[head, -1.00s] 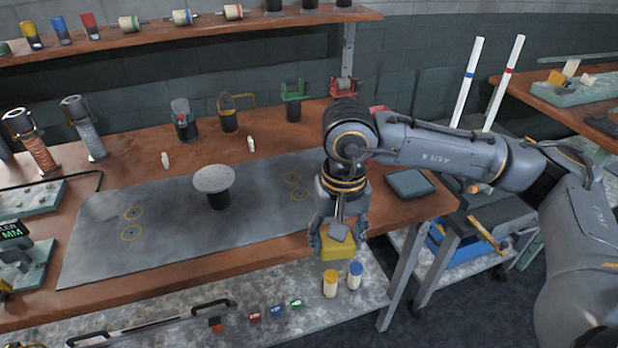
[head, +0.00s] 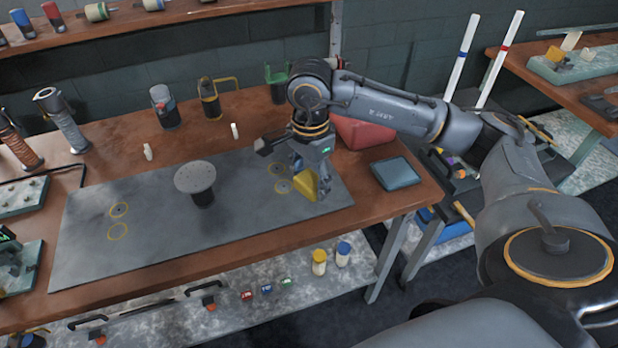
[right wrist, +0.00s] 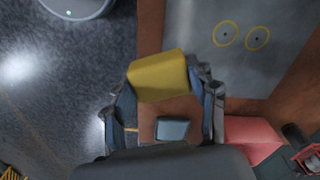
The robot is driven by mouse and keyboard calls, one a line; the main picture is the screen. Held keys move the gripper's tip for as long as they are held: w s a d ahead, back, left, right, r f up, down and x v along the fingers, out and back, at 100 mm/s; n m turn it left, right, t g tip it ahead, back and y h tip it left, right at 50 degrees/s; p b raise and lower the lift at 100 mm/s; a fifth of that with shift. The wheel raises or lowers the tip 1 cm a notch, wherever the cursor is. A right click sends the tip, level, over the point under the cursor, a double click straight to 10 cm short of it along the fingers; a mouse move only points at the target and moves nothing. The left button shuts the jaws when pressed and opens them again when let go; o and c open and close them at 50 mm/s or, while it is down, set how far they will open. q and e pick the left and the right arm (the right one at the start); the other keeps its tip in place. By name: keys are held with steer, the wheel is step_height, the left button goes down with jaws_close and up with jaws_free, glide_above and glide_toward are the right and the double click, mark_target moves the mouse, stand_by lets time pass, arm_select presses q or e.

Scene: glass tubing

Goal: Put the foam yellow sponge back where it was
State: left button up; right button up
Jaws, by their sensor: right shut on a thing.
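The yellow foam sponge (head: 305,185) is held in my right gripper (head: 309,182), above the right end of the grey mat (head: 140,215) on the workbench. In the right wrist view the sponge (right wrist: 159,76) sits between the two fingers (right wrist: 163,110), with the mat's two yellow-ringed marks (right wrist: 242,37) beyond it. In the head view the gripper hides part of the sponge and of the mat's right ring marks. My left gripper is not in view.
A round grey disc on a dark post (head: 195,178) stands on the mat. A blue-grey pad (head: 397,173) and a red block (head: 362,131) lie right of the gripper. Bottles with yellow and blue caps (head: 319,262) stand on the lower shelf. The mat's front middle is clear.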

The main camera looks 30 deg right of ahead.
steer(key=w+d+f, duration=0.1)
steer(key=w+f, duration=0.1)
steer(key=w+d+f+p, duration=0.1)
steer(key=w+d+f, duration=0.1)
steer(key=w+d+f+p, duration=0.1)
steer(key=w+d+f, duration=0.1)
steer(key=w+f, duration=0.1)
steer(key=shift+f, duration=0.1)
steer(key=shift+w+d+f+p, duration=0.1)
steer(key=shift+w+f+p, duration=0.05)
steer(key=shift+f+p, duration=0.15)
step_height(320, 180, down, 2)
steer(key=shift+f+p, duration=0.1)
steer(key=shift+p, duration=0.75)
steer(key=shift+f, duration=0.4)
